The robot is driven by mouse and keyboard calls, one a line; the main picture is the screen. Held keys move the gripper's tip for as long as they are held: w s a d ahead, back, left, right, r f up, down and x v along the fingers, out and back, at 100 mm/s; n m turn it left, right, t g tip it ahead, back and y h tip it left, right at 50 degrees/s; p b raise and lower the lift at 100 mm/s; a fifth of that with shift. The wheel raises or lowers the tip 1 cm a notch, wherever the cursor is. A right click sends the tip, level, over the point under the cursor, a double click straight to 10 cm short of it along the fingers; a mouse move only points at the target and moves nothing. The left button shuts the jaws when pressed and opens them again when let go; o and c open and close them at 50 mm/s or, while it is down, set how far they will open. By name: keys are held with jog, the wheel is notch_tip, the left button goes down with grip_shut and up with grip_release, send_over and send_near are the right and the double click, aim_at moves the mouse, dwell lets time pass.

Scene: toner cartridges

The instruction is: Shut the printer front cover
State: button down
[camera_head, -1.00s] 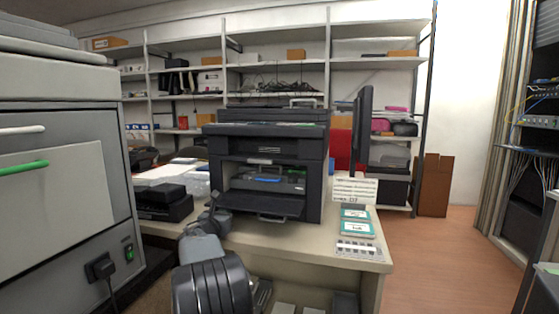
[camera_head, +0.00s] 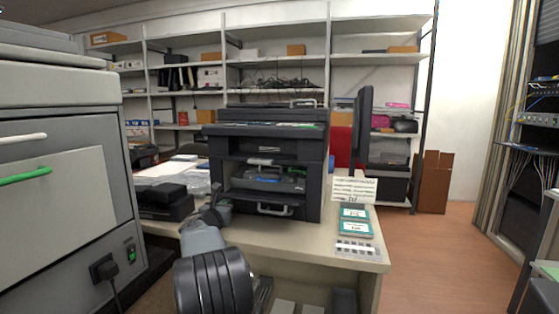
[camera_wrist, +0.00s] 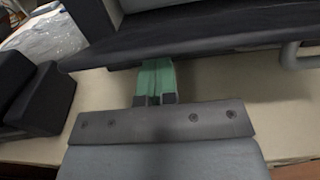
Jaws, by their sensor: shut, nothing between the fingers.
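The black printer (camera_head: 270,130) stands on the desk. Its front cover (camera_head: 245,204) is hinged low at the front and now stands partly raised, with its outer face and grey handle (camera_head: 273,210) showing. Above it the bay is still open and a dark cartridge unit with a blue part (camera_head: 268,179) shows inside. In the wrist view the cover (camera_wrist: 200,38) spans the top as a dark panel. My gripper (camera_wrist: 156,78) is shut and empty, its green fingertips at the cover's lower edge, left of the handle; whether they touch is hard to tell.
Small black boxes (camera_head: 165,202) lie left of the printer. A grey cabinet (camera_head: 60,180) stands close on the left.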

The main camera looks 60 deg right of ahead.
aim_at(227, 197)
jog(key=shift+r, duration=0.15)
jog(key=shift+w+d+r+p, duration=0.1)
jog(key=shift+d+r+p, duration=0.2)
jog(key=shift+r+p, duration=0.3)
jog(key=shift+d+r+p, duration=0.25)
jog(key=shift+r+p, duration=0.3)
jog(key=shift+p, duration=0.05)
jog(key=shift+d+r, duration=0.1)
jog(key=shift+w+d+r+p, duration=0.25)
jog(key=shift+d+r+p, duration=0.7)
jog(key=shift+p, duration=0.3)
jog(key=shift+r, duration=0.15)
jog(key=shift+d+r, duration=0.1)
jog(key=shift+w+d+r+p, duration=0.15)
jog(key=shift+d+r+p, duration=0.15)
jog(key=shift+d+p, duration=0.25)
jog(key=shift+w+d+r+p, duration=0.15)
jog(key=shift+d+r+p, duration=0.15)
jog(key=shift+d+p, duration=0.25)
